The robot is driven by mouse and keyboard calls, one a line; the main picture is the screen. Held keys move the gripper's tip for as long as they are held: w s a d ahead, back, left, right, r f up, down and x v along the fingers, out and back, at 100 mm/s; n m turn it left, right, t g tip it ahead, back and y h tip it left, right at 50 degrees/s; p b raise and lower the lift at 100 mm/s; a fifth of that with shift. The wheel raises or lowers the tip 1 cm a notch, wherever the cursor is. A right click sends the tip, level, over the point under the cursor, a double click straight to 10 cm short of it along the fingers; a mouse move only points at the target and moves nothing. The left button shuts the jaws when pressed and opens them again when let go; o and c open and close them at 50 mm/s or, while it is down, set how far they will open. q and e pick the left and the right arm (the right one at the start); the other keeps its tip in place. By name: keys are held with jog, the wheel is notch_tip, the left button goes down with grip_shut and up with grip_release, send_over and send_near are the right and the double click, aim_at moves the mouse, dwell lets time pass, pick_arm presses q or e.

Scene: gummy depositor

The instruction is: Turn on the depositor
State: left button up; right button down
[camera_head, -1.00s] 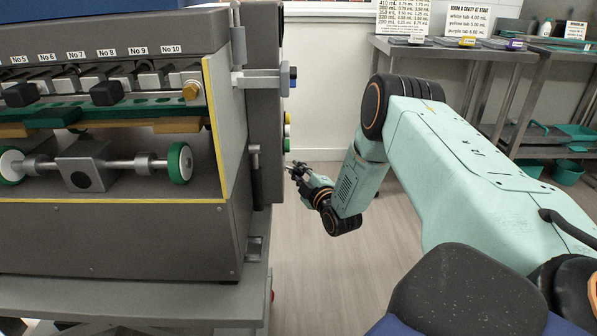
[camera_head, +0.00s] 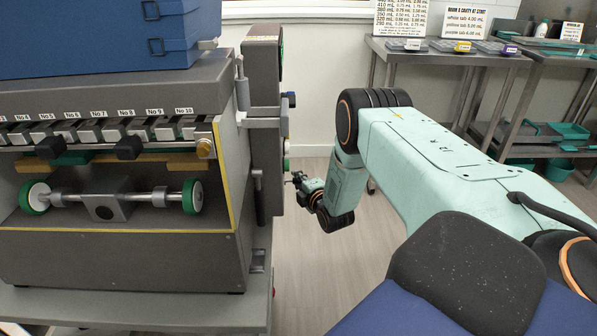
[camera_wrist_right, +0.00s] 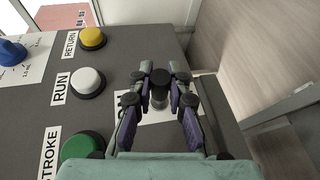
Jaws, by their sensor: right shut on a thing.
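The depositor (camera_head: 120,250) is a large grey machine filling the left of the head view. Its control box (camera_head: 263,130) stands on its right side, with the panel facing away to the right. My right gripper (camera_head: 299,178) is at that panel, small in the head view. In the right wrist view its fingers (camera_wrist_right: 159,98) are closed around a dark round-topped knob (camera_wrist_right: 159,77) over a white label on the grey panel. My left gripper is not in view.
Beside the knob are yellow RETURN (camera_wrist_right: 91,38), white RUN (camera_wrist_right: 88,81) and green STROKE (camera_wrist_right: 82,149) buttons, and a blue dial (camera_wrist_right: 12,50). A steel table (camera_head: 440,52) with signs stands at the back right. The floor between is clear.

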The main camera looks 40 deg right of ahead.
jog(key=r+n+g+p, duration=0.1)
jog(key=p, duration=0.2)
jog(key=shift+a+r+n, duration=0.1)
jog(key=shift+n, duration=0.3)
jog(key=shift+r+n+g+h+p, duration=0.1)
jog(key=shift+n+g+h+p, duration=0.4)
jog(key=shift+p, duration=0.7)
jog(key=shift+w, duration=0.1)
jog(key=c, duration=1.3)
grip_release()
jog(key=v, duration=1.2)
